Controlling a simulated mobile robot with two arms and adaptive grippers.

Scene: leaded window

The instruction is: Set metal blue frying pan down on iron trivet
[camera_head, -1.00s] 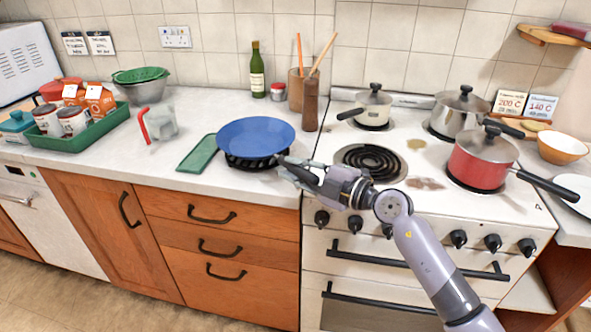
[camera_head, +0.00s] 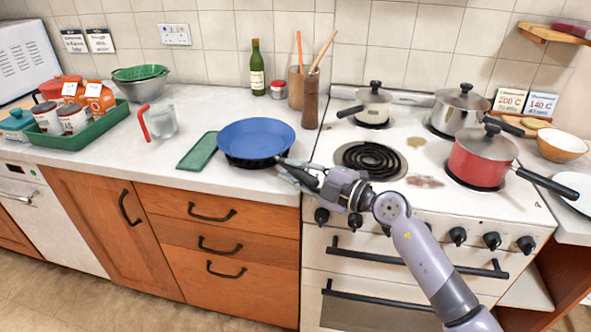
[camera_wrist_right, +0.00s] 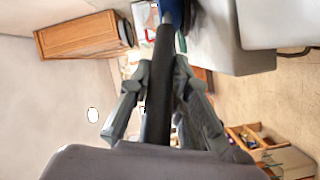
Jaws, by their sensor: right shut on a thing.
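The blue frying pan (camera_head: 256,138) is level over the counter, left of the stove. The dark iron trivet (camera_head: 250,162) shows as a black edge directly under the pan; most of it is hidden. The pan looks very close to the trivet or resting on it; I cannot tell which. My right gripper (camera_head: 290,168) is shut on the pan's dark handle at the pan's right front side. In the right wrist view the handle (camera_wrist_right: 160,85) runs between the two fingers, with a bit of blue pan at the top. My left gripper is not in view.
A green board (camera_head: 198,151) lies just left of the pan. A clear jug with a red handle (camera_head: 162,122) stands farther left. The stove (camera_head: 420,150) at right carries a red pan (camera_head: 482,160) and other pots. A pepper mill (camera_head: 310,100) stands behind the pan.

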